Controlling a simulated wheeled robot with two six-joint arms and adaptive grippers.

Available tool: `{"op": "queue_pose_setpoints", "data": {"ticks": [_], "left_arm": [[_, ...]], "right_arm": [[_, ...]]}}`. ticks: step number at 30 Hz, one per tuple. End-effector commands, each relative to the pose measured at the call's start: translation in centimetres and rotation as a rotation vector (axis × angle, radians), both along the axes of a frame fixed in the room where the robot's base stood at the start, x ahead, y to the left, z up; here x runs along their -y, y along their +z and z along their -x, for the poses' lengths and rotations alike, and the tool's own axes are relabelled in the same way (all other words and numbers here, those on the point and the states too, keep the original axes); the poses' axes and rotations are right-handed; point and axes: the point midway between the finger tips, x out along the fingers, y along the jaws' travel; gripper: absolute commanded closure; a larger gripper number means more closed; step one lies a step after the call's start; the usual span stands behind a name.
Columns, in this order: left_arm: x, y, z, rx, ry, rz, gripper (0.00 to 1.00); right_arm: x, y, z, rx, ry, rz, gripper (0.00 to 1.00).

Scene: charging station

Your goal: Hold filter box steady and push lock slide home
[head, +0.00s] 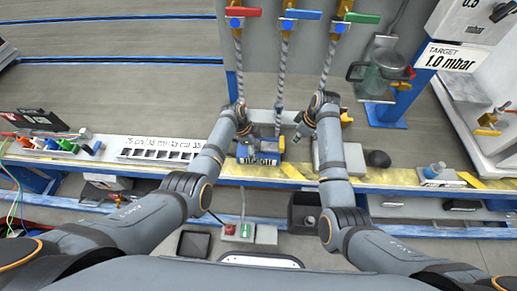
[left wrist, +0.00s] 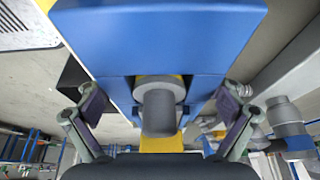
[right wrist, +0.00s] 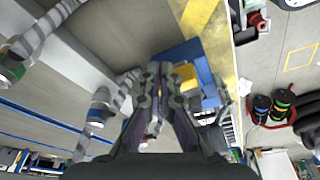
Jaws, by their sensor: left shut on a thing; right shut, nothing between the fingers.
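The blue filter box (head: 268,157) sits on the bench in the middle of the head view. It fills the top of the left wrist view (left wrist: 160,35), with a grey cylindrical fitting (left wrist: 158,105) on it. My left gripper (head: 246,134) is at its left side, shut on the box, with one finger on each side in the left wrist view. My right gripper (head: 303,130) is shut and empty, right of the box and apart from it in the head view. In the right wrist view a yellow piece (right wrist: 187,76), possibly the lock slide, shows on the blue box behind the closed fingertips.
Striped hoses hang behind the box from red (head: 239,11), blue (head: 303,14) and green (head: 361,18) valve handles. A slotted white strip (head: 160,149) lies along the bench at left. A black bin (head: 303,212) is below the bench edge.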

Motion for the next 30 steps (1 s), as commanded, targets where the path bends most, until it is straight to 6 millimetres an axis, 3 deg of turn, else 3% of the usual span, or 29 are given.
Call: {"op": "queue_pose_setpoints", "data": {"ticks": [12, 20, 21, 23, 30], "left_arm": [[0.0, 0.0, 0.0, 0.0, 0.0, -0.001, 0.51], [0.0, 0.0, 0.0, -0.001, 0.0, -0.001, 0.51], [0.0, 0.0, 0.0, -0.001, 0.0, -0.001, 0.05], [0.0, 0.0, 0.0, -0.001, 0.0, -0.001, 0.0], [0.0, 0.0, 0.0, 0.0, 0.0, 0.0, 0.0]], "right_arm": [[0.0, 3.6, 0.0, 0.001, 0.0, 0.0, 1.0], [0.0, 3.9, 0.0, 0.0, 0.0, 0.001, 1.0], [0.0, 3.9, 0.0, 0.0, 0.0, 0.001, 1.0], [0.0, 3.9, 0.0, 0.0, 0.0, 0.001, 1.0], [0.0, 3.9, 0.0, 0.0, 0.0, 0.001, 1.0]]}}
